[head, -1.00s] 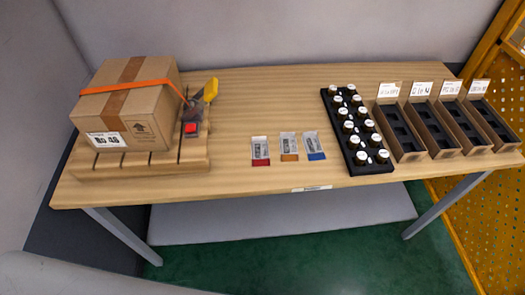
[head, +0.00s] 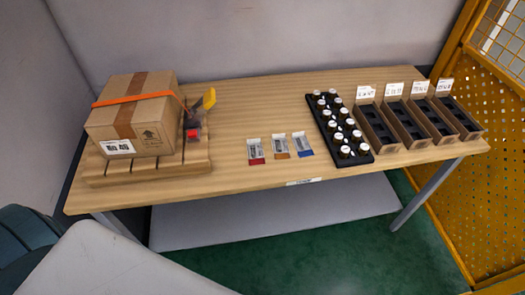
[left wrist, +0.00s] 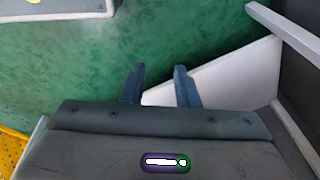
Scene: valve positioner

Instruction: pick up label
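Three small labels lie in a row on the table's front middle: a red-edged label (head: 255,151), an orange-edged label (head: 280,147) and a blue-edged label (head: 302,145). A larger printed label (head: 118,147) is on the front of the cardboard box. My left gripper (left wrist: 159,85) shows in the left wrist view with its two fingers apart and nothing between them. It is above the green floor, away from the labels. My right gripper is in neither view.
The wooden table (head: 230,110) holds a strapped cardboard box (head: 130,115) on a pallet (head: 148,172) at left. A black rack (head: 340,128) of white-capped bottles and several card-marked bins (head: 402,122) stand at right. A yellow perforated panel (head: 470,180) stands beyond.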

